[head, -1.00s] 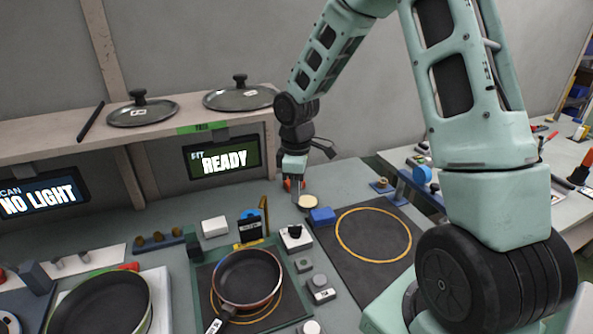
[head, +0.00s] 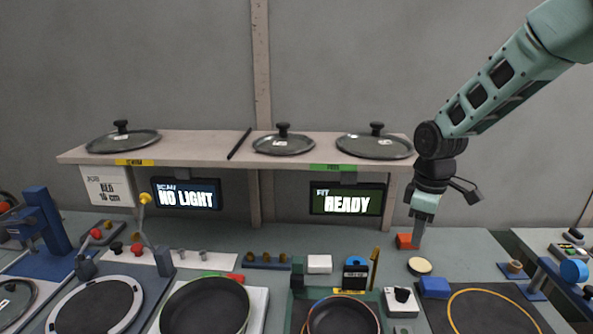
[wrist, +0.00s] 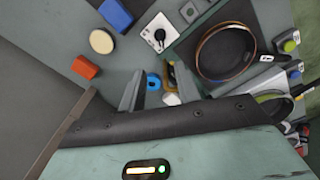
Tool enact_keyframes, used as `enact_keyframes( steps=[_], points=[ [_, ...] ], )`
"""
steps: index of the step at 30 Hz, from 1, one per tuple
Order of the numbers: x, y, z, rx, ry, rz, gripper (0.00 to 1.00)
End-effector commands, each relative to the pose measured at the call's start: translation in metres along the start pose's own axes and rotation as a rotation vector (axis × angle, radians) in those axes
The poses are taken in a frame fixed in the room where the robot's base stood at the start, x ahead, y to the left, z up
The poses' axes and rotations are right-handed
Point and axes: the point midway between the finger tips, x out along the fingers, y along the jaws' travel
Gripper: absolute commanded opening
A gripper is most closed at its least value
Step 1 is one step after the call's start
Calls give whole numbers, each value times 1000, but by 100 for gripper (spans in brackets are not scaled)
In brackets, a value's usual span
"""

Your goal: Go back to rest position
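My gripper (head: 418,238) hangs at the right of the head view, pointing down, in front of the shelf's right end. An orange block (head: 404,241) shows beside its fingertips in that view. In the wrist view, the two fingers of my gripper (wrist: 159,88) stand apart with nothing held between them. The orange block also shows in the wrist view (wrist: 85,66), on the bench, clear of the fingers. My arm reaches in from the upper right.
Below are a pan (head: 205,305), another pan (head: 343,316), a blue block (head: 434,287) and a pale disc (head: 419,266). Open wall is above the shelf.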

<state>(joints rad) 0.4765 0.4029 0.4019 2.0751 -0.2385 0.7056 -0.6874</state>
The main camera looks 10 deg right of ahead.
Motion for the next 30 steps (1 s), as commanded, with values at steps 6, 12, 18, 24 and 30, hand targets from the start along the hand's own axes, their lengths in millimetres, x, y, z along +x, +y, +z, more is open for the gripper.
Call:
enact_keyframes(
  steps=[6,12,18,24,30],
  points=[
    [-15,-67,-31,-9,6,0,33],
    [-33,-191,-47,13,18,-10,33],
    [-41,-292,-22,51,28,-26,33],
    [-42,-338,4,82,33,-38,33],
    [-42,-347,10,94,33,-42,33]
  ],
)
